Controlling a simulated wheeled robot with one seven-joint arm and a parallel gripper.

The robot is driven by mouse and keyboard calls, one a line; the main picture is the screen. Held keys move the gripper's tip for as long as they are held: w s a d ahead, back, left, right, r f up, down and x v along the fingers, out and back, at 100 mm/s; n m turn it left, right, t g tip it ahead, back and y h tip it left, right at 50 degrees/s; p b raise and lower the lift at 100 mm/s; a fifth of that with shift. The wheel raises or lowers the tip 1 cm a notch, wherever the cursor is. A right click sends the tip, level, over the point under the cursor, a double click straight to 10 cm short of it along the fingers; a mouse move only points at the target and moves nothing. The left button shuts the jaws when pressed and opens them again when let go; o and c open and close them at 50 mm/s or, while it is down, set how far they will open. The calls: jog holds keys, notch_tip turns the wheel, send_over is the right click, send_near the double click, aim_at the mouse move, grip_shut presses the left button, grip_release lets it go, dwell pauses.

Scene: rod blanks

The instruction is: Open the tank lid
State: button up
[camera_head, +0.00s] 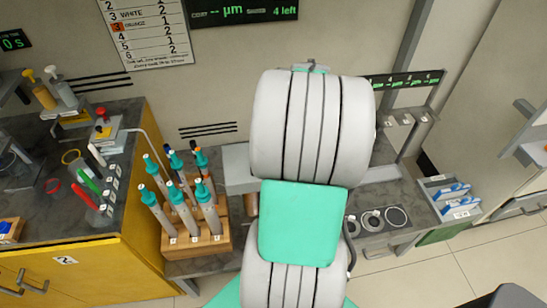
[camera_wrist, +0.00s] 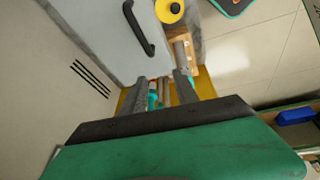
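A pale grey box surface with a dark bar handle (camera_wrist: 139,28) shows at the top of the wrist view; it may be the tank and its lid (camera_wrist: 105,40), and I see no raised lid. In the head view, a grey box (camera_head: 237,165) behind my arm may be the same tank, mostly hidden. My gripper (camera_wrist: 162,86) is open, its two grey fingers apart with nothing held between them. The handle lies beyond the fingertips, apart from them. My gripper is hidden behind my arm in the head view.
A wooden rack (camera_head: 196,240) holds several teal-capped grey rods, left of my arm. A yellow cabinet (camera_head: 95,262) with a cluttered dark top stands at the left. Round holders (camera_head: 373,220) and a tray of blue-white packets (camera_head: 453,190) are at the right. Floor shows at lower right.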

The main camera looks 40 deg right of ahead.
jog(key=s+d+f+n, duration=0.2)
jog(key=s+d, duration=0.1)
jog(key=d, duration=0.4)
jog(key=shift+t, duration=0.5)
jog(key=x, duration=0.5)
jog(key=p+x, duration=0.1)
jog(key=x, duration=0.1)
jog(key=shift+s+a+f, duration=0.1)
jog(key=shift+a+f, duration=0.2)
jog(key=shift+f, duration=0.1)
jog(key=shift+c, duration=0.2)
grip_shut()
